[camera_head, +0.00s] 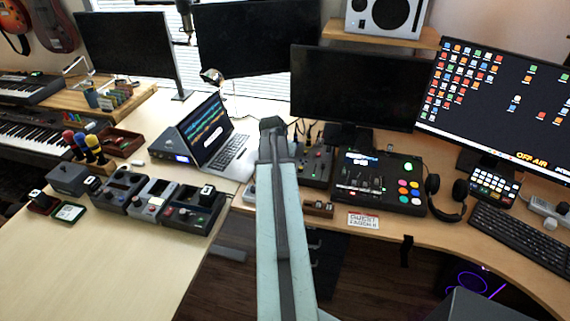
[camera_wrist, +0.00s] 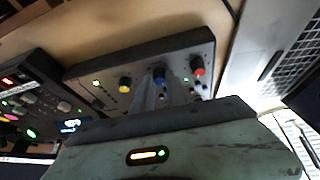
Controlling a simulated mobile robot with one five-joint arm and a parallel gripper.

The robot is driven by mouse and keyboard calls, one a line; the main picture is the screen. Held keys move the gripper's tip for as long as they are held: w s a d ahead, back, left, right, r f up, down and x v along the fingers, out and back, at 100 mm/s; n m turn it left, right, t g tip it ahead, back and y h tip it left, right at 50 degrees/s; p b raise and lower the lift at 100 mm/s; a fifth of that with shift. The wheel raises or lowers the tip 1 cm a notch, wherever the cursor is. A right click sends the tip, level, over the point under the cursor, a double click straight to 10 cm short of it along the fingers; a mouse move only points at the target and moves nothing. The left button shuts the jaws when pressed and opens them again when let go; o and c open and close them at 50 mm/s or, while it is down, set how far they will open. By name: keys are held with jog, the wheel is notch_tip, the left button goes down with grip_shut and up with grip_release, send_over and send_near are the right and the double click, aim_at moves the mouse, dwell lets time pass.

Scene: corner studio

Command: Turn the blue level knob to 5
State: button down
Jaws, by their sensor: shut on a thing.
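The blue level knob (camera_wrist: 158,72) shows in the wrist view between a yellow knob (camera_wrist: 125,84) and a red knob (camera_wrist: 198,69) on a grey control box (camera_wrist: 105,70). My gripper (camera_wrist: 160,84) reaches up to the blue knob and is shut on it. The fingers cover part of the knob, and its pointer and scale numbers are too small to read. In the head view the box (camera_head: 318,163) stands on the desk just right of my arm. There my arm hides the gripper and the blue knob.
A larger mixer panel (camera_head: 378,182) stands right of the box, with headphones (camera_head: 447,197) beyond it. An open laptop (camera_head: 222,138) is to the left. A monitor (camera_head: 345,92) stands behind. A small card (camera_head: 363,220) lies near the desk's front edge.

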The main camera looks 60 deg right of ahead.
jog(key=m+g, duration=0.1)
jog(key=m, duration=0.1)
jog(key=m+g, duration=0.1)
jog(key=m, duration=0.2)
jog(key=shift+w+m, duration=0.2)
jog(key=shift+m, duration=0.1)
dwell(0.5)
jog(key=c, duration=1.6)
grip_release()
jog(key=p+v, duration=0.7)
jog(key=shift+w+r, duration=0.1)
jog(key=shift+r, duration=0.3)
